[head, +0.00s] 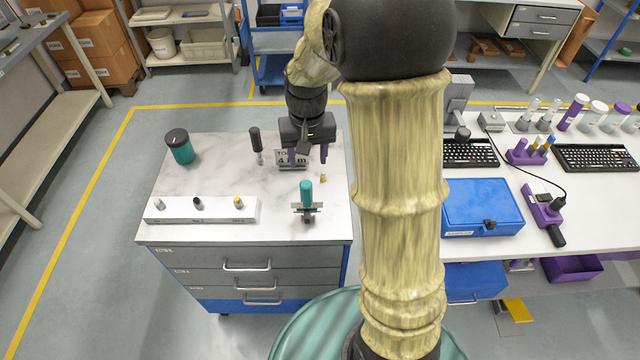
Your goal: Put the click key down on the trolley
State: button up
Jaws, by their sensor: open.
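The trolley (215,220) has a marble-look top and grey drawers over a blue base. My gripper (307,156) is over its back right part, fingers apart, with nothing seen between them. I cannot tell for certain which piece is the click key. A black-handled tool (256,143) stands upright to the left of my gripper. A teal-handled tool (306,192) stands upright at a grey holder near the front right. A small brass piece (323,178) is on the top just in front of my gripper. A small display (284,160) is partly hidden behind the gripper.
A teal jar with a black lid (180,147) stands at the back left of the trolley. A white rack (170,211) holding three small pieces lies along the front left. The trolley's middle is clear. A white bench (600,230) with keyboards and a blue case (482,205) is at right.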

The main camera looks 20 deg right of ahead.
jog(key=s+f+n+t, duration=0.1)
jog(key=s+t, duration=0.1)
jog(key=s, duration=1.1)
jog(key=shift+a+n, duration=0.25)
jog(key=shift+n, duration=0.05)
